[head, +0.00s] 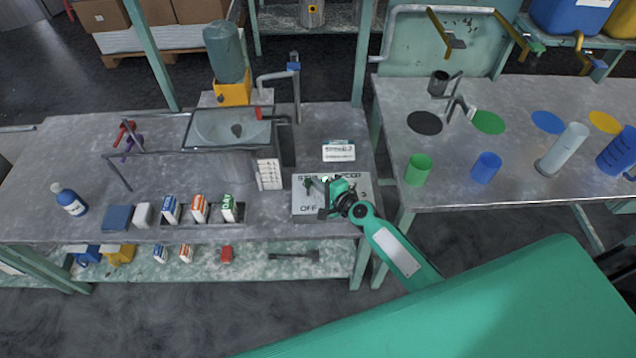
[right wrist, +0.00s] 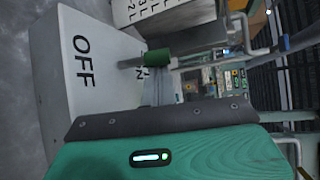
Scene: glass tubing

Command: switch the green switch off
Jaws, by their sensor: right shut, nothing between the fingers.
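The switch box (head: 300,207) is a pale grey box at the front right of the left bench, with "OFF" printed on its near left part. The green switch (head: 309,185) stands up near the box's back left corner. In the right wrist view it is a green cylinder cap (right wrist: 158,57) on a thin metal stem, beside the box face (right wrist: 75,95) marked "OFF". My right gripper (head: 327,201) is shut and empty, over the box just right of the switch. I cannot tell whether it touches the switch. My left gripper is not in view.
A white label block (head: 339,153) lies behind the box, and a sink basin (head: 215,140) with rails stands to the left. Small boxes (head: 199,209) sit in a tray further left. The right bench (head: 450,195) holds green and blue cups. A gap separates the benches.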

